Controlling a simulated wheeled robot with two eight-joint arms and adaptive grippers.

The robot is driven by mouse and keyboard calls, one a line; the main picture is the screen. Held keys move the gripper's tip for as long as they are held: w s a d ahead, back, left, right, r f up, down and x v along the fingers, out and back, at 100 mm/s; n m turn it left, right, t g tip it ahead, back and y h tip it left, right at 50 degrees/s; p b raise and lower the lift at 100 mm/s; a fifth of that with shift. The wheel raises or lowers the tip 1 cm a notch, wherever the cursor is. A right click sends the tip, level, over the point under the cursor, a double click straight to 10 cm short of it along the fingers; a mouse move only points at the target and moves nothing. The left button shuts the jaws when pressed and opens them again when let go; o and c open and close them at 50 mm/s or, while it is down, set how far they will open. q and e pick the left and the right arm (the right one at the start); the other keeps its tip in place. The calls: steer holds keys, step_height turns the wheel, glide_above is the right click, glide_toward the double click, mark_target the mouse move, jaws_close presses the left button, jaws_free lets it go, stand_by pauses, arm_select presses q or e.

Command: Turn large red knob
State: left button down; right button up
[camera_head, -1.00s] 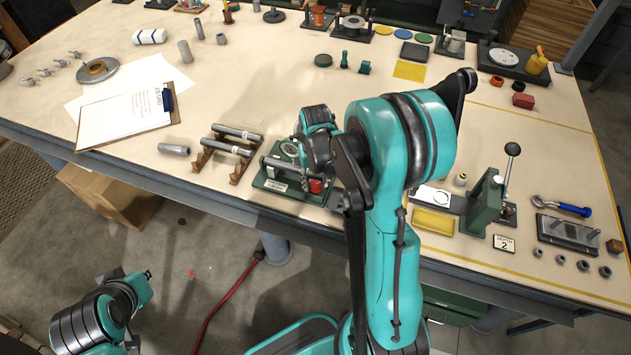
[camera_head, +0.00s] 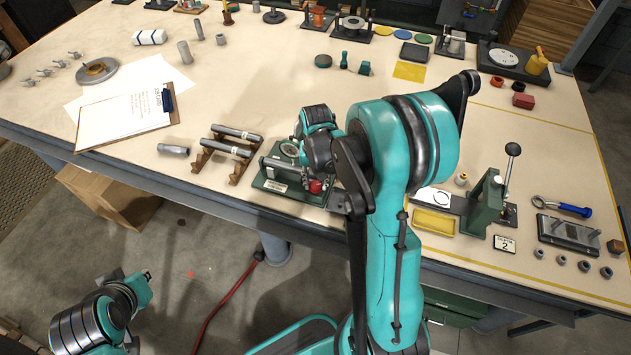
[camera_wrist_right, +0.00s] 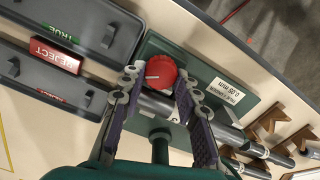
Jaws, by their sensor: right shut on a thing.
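In the head view the right arm and wrist hide most of these fingers. My left gripper (camera_head: 147,278) hangs low at the left, off the table; its jaws are too small to read.
Left of the fixture, two grey rods lie on brown stands (camera_head: 206,160). A clipboard (camera_head: 125,124) lies further left. A green lever press (camera_head: 485,205) stands to the right. In the wrist view, grey boxes carry TRUE and REJECT labels (camera_wrist_right: 55,56).

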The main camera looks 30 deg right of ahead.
mark_target(316, 184)
steer(key=shift+m, duration=2.1)
steer(key=o, duration=0.9)
step_height(316, 184, up, 12)
